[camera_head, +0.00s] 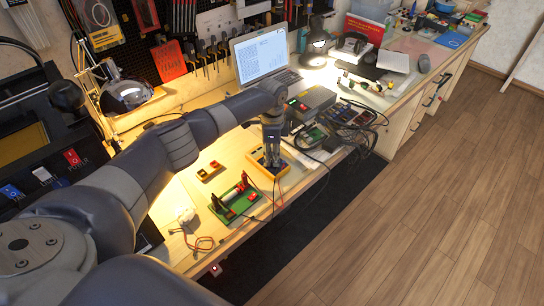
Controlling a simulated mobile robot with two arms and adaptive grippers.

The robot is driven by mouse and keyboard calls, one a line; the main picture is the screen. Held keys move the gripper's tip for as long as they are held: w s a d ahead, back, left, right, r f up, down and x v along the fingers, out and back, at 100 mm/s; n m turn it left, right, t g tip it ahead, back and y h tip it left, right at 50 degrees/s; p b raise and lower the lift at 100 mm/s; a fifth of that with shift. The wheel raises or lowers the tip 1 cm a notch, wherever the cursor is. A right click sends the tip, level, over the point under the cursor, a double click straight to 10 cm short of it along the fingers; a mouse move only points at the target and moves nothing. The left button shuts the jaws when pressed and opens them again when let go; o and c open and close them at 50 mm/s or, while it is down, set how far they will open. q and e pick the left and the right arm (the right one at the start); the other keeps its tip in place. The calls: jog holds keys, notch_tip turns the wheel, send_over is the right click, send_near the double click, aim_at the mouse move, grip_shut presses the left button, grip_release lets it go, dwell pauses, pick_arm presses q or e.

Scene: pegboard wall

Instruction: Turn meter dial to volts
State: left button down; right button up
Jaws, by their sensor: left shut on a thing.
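A yellow meter (259,167) lies flat on the wooden workbench, near its front edge. My left arm reaches in from the left. My left gripper (271,163) points down onto the meter's face and is shut on its dial. The fingers hide the dial, so its pointer and markings cannot be read. My right gripper is not in view.
Left of the meter lie a small yellow block with red parts (210,171) and a green board (236,199) with loose wires. Behind the meter are a laptop (262,55), a grey box (311,103) and tangled black cables (366,115). Tools hang on the pegboard.

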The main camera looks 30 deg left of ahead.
pick_arm(q)
jog(key=m, duration=0.4)
jog(key=shift+m+b, duration=0.3)
jog(key=shift+m, duration=0.5)
jog(key=c, duration=1.4)
grip_release()
notch_tip(320, 180, up, 12)
jog(key=shift+w, duration=0.15)
